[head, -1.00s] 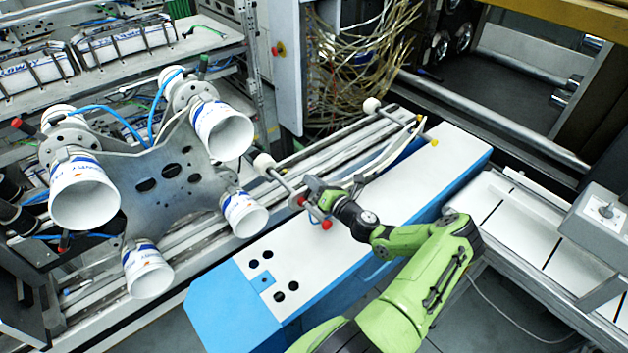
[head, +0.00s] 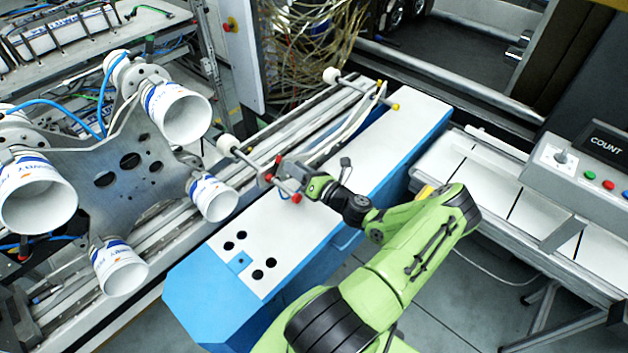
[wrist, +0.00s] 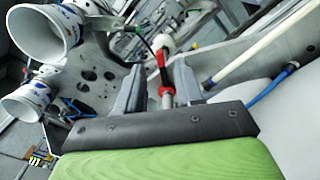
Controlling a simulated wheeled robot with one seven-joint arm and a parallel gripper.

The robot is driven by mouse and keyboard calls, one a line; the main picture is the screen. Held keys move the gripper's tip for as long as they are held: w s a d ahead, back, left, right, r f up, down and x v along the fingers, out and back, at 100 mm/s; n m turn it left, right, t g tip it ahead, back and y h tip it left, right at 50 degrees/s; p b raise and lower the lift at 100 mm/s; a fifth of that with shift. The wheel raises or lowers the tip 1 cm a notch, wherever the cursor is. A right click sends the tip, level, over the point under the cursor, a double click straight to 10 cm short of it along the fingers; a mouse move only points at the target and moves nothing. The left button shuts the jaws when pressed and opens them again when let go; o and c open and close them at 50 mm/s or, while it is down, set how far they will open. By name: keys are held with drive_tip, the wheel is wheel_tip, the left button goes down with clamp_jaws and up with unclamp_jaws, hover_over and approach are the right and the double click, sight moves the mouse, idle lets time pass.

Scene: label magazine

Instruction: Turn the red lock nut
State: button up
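The red lock nut (wrist: 162,62) shows in the wrist view between my two grey fingers, on a thin rod below a white roller end. In the head view its red ends (head: 296,198) show beside my gripper (head: 283,180), at the end of the rod with white rollers. My gripper (wrist: 160,90) is open in the wrist view, with one finger on each side of the red part. A gap shows on the left side; I cannot tell whether the right finger touches it. My gripper partly hides the nut in the head view.
A metal plate (head: 125,165) with several white cups stands at left. A blue and white cabinet (head: 400,120) lies under my arm. Rails (head: 290,125) run behind it. A control box (head: 590,165) marked COUNT is at right.

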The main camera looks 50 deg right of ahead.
drive_tip(key=s+a, duration=0.1)
drive_tip(key=s, duration=0.7)
drive_tip(key=shift+s+b, duration=0.3)
drive_tip(key=shift+b, duration=0.05)
